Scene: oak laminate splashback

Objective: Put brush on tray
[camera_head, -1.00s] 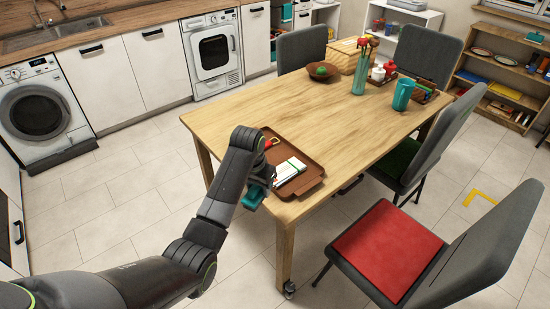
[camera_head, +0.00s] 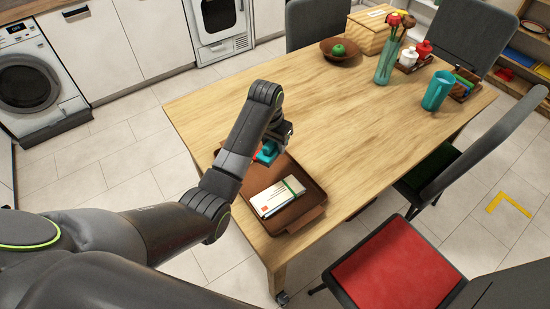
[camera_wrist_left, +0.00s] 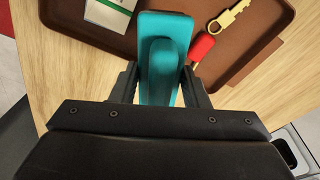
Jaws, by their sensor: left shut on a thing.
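The teal brush (camera_head: 269,152) is held in my left gripper (camera_head: 272,149), over the far part of the brown tray (camera_head: 312,190). In the left wrist view the brush (camera_wrist_left: 165,45) stands between the two fingers of the gripper (camera_wrist_left: 160,85), which is shut on it. The brush overlaps the tray (camera_wrist_left: 225,70) in that view; I cannot tell if it touches the tray. My arm hides part of the tray in the head view. My right gripper is not in view.
The tray holds white envelopes with a green band (camera_head: 277,196) and, in the wrist view, a key with a red tag (camera_wrist_left: 202,46). A bowl with a green apple (camera_head: 338,50), a teal vase (camera_head: 386,65) and a teal pitcher (camera_head: 437,91) stand farther back. The table's middle is bare.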

